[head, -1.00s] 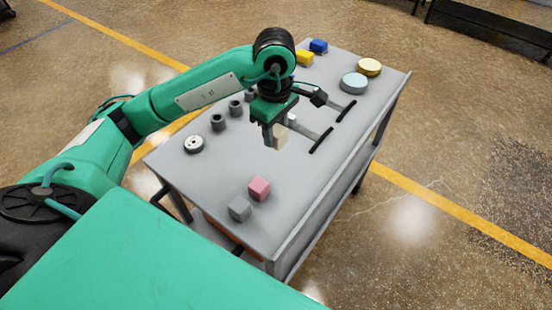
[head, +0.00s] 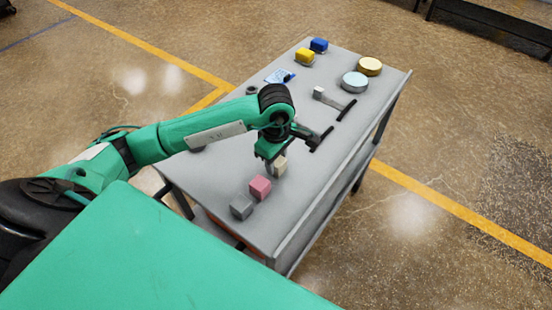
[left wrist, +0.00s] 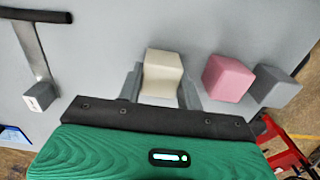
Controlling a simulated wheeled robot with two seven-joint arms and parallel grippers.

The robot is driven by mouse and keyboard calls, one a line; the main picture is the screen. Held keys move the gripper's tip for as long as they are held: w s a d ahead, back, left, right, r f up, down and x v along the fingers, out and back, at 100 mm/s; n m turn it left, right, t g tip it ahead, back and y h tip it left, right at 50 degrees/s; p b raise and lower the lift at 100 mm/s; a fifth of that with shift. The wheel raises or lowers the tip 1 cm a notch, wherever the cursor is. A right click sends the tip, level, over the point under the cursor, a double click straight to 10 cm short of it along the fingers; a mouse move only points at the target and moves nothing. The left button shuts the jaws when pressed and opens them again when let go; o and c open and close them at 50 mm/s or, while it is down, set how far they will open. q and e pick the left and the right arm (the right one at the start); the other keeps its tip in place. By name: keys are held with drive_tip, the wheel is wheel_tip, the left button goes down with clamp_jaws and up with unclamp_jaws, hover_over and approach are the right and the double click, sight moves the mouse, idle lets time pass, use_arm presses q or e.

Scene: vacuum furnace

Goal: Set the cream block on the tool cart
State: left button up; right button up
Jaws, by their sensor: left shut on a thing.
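The cream block (head: 280,164) is between the fingers of my left gripper (head: 272,160), low over the front part of the grey tool cart (head: 225,180). In the left wrist view the cream block (left wrist: 162,74) sits between the two grey fingers of the shut left gripper (left wrist: 162,88). I cannot tell whether its underside touches the cart top. A pink block (head: 260,188) and a grey block (head: 241,206) stand in a row beside it, towards the cart's near end. My right gripper is in neither view.
Two T-handled tools lie on the cart; the farther one (head: 335,100) shows clearly. Bare cart top lies right of the pink block.

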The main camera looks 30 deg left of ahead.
use_arm(q)
drive_tip(key=o, duration=0.6)
drive_tip(key=shift+f, duration=0.1)
drive_tip(key=o, duration=0.4)
drive_tip(key=shift+o, duration=0.3)
drive_tip(key=shift+r, duration=0.3)
wheel_tip(320, 180, up, 4)
drive_tip(key=shift+w+r+b, duration=0.1)
drive_tip(key=shift+b, duration=0.4)
wheel_tip(320, 180, up, 8)
drive_tip(key=shift+f+b, duration=0.25)
drive_tip(key=shift+b, duration=0.2)
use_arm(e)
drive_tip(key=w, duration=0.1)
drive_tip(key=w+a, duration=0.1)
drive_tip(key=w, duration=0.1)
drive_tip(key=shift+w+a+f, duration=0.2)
